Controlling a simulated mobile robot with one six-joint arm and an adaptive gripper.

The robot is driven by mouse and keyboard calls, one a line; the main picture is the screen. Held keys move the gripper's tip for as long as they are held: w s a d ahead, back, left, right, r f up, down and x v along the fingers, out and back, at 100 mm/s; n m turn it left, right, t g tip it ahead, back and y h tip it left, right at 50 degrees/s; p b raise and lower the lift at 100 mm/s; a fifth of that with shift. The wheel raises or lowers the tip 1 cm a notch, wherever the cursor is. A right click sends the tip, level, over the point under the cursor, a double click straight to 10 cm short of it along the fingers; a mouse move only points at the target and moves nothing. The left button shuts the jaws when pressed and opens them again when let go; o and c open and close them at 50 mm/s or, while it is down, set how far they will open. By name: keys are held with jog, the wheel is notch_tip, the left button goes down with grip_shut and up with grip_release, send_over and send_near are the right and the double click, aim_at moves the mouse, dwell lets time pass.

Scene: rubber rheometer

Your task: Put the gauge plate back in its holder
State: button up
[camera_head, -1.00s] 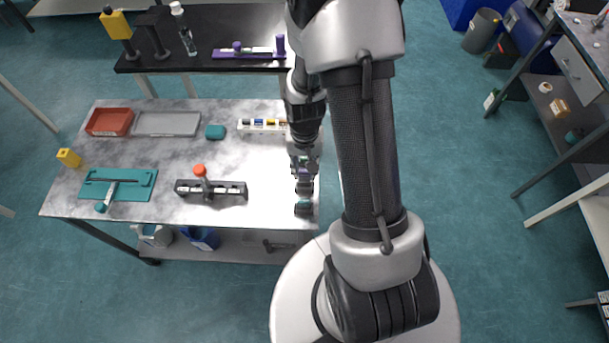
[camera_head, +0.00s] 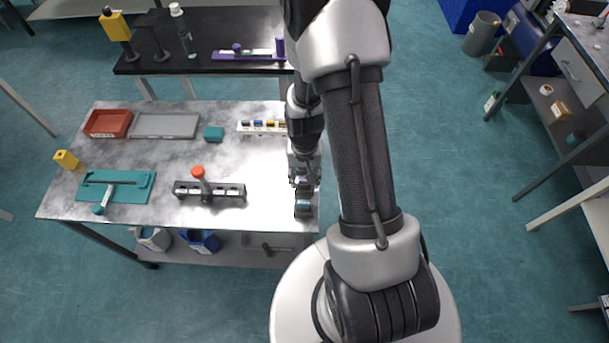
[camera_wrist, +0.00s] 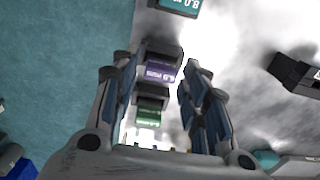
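Three gauge plates in dark stands stand in a row along the table's right edge. The teal one marked 8.0 (camera_wrist: 180,5) is nearest me, also in the head view (camera_head: 303,208). The purple one (camera_wrist: 160,72) is in the middle and the green one (camera_wrist: 149,117) behind it. My gripper (camera_wrist: 160,64) is open above the row, its fingertips on either side of the purple plate in the wrist view. Whether a finger touches it, I cannot tell. In the head view my gripper (camera_head: 304,180) partly hides the row. Which thing is the holder is unclear.
A dark slotted rack (camera_head: 236,192) with an orange-topped tool (camera_head: 198,173) stands to the left. A white rack (camera_head: 245,128) with coloured pieces stands behind. A teal tray, red bin and grey tray are farther left.

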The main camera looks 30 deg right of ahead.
jog(key=shift+o, duration=0.4)
notch_tip(320, 180, up, 13)
jog(key=p, duration=0.4)
notch_tip(320, 180, up, 8)
jog(key=n+t, duration=0.1)
send_over(304, 179)
jog(key=a, duration=0.2)
jog(key=s+a+r+n+t, duration=0.1)
jog(key=s+a+r+n, duration=0.2)
jog(key=s+r, duration=0.4)
jog(key=s+a+r+n+t, duration=0.2)
jog(key=s+a+r, duration=0.3)
jog(key=r, duration=0.4)
jog(key=shift+s+a+r+n+t, duration=0.2)
jog(key=shift+s+a+n+t, duration=0.15)
jog(key=shift+s, duration=0.55)
notch_tip(304, 179, down, 4)
jog(key=b, duration=0.4)
jog(key=shift+r, duration=0.15)
